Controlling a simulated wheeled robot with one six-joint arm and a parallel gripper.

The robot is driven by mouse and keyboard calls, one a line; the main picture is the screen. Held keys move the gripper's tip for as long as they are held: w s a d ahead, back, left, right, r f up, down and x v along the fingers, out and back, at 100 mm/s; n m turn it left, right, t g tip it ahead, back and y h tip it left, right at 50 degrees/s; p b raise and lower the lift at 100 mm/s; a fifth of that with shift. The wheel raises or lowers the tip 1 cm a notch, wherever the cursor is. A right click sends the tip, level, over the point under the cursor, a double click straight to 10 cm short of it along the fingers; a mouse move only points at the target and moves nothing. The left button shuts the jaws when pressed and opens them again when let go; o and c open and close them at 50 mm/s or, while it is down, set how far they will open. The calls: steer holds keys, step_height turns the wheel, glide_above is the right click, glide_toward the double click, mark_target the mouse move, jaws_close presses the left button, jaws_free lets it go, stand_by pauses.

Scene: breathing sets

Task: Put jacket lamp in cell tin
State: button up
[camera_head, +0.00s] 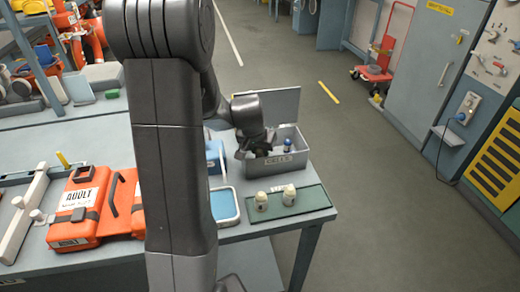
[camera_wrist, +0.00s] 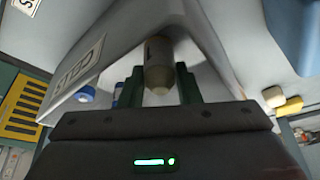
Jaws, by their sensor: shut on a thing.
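The cell tin (camera_head: 272,178) is a grey open box with a label on its front and its lid raised at the back. It stands near the right end of the table. My gripper (camera_head: 262,148) is over the tin's left part, fingers partly hidden by its wall. I cannot tell whether the lamp touches the tin's floor.
A blue-topped item (camera_head: 288,145) is in the tin's right part. Two cream-topped items (camera_head: 262,201) stand on a green mat (camera_head: 312,198) in front. A blue tray (camera_head: 224,205) and orange cases (camera_head: 85,205) are to the left. The raised lid (camera_head: 272,105) borders the back.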

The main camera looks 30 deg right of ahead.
steer(key=shift+f, duration=0.2)
steer(key=o, duration=1)
steer(key=shift+r, duration=0.1)
steer(key=shift+a+r, duration=0.1)
steer(key=shift+r, duration=0.35)
steer(key=v, duration=1.1)
steer(key=shift+a+r, duration=0.15)
steer(key=shift+s, duration=0.15)
